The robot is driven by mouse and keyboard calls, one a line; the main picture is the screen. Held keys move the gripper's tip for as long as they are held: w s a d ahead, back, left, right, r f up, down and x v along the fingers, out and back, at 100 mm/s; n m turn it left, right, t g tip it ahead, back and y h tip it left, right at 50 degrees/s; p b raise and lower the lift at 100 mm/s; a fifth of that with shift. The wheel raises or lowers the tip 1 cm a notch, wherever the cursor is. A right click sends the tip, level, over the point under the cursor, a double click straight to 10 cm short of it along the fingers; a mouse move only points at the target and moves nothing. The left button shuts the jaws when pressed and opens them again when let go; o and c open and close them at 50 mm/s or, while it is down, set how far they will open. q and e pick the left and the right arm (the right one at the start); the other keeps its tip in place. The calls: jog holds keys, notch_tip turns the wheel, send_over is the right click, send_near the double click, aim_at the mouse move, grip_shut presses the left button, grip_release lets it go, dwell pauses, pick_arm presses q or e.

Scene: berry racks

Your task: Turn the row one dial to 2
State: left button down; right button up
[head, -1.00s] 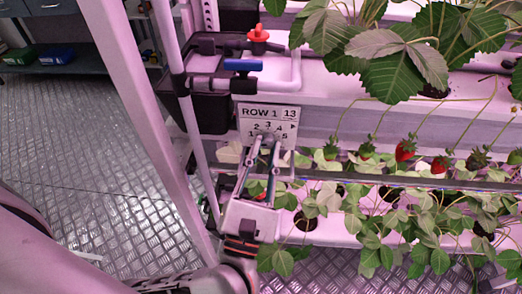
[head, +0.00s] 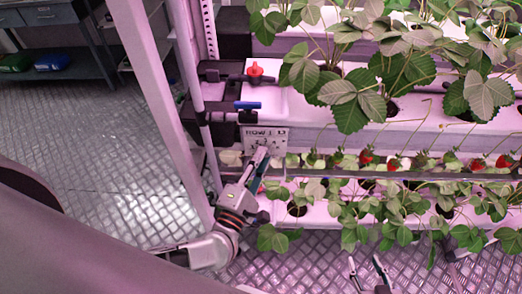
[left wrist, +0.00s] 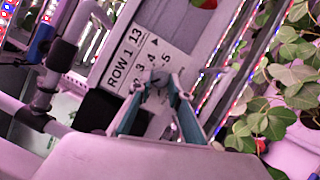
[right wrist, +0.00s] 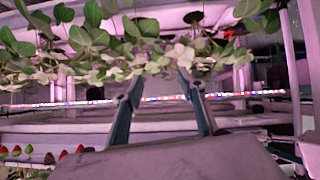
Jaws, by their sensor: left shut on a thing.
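The row one dial panel, a white plate reading "ROW 1 13" (head: 281,134), is on the rack's left end; it also shows in the left wrist view (left wrist: 118,72). Its numbers ring a small grey dial knob (left wrist: 160,77). My left gripper (head: 262,156) reaches the panel, and in the left wrist view its fingers (left wrist: 163,88) are closed on the knob. The fingers partly cover the knob and lower numbers, so I cannot tell where it points. My right gripper (head: 368,270) is open and empty at the bottom, below the lower plant row.
A red valve handle (head: 255,70) and a blue valve handle (head: 247,105) sit above the panel. A white upright post (head: 165,110) stands left of my left gripper. Strawberry plants (head: 355,95) and red berries (head: 393,163) fill the right. The metal floor at left is clear.

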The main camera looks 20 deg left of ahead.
pick_arm(q)
jog(key=shift+m+g+p, duration=0.4)
jog(key=shift+m+p, duration=0.5)
jog(key=shift+p, duration=0.05)
pick_arm(e)
jog(key=shift+s+d+f+g+h, duration=0.15)
jog(key=shift+s+d+f+h, duration=0.2)
jog(key=shift+d, duration=0.3)
jog(key=shift+s+d+f+g+h, duration=0.15)
jog(key=shift+s+d, duration=0.25)
jog(key=shift+d, duration=0.2)
jog(key=shift+a, duration=0.15)
pick_arm(q)
jog(key=c, duration=1.8)
grip_release()
jog(key=shift+c, duration=0.2)
pick_arm(e)
jog(key=shift+a+r, duration=0.1)
pick_arm(q)
jog(key=s+a, duration=0.1)
jog(key=s, duration=1.1)
jog(key=shift+a+f, duration=0.15)
jog(key=shift+f, duration=0.15)
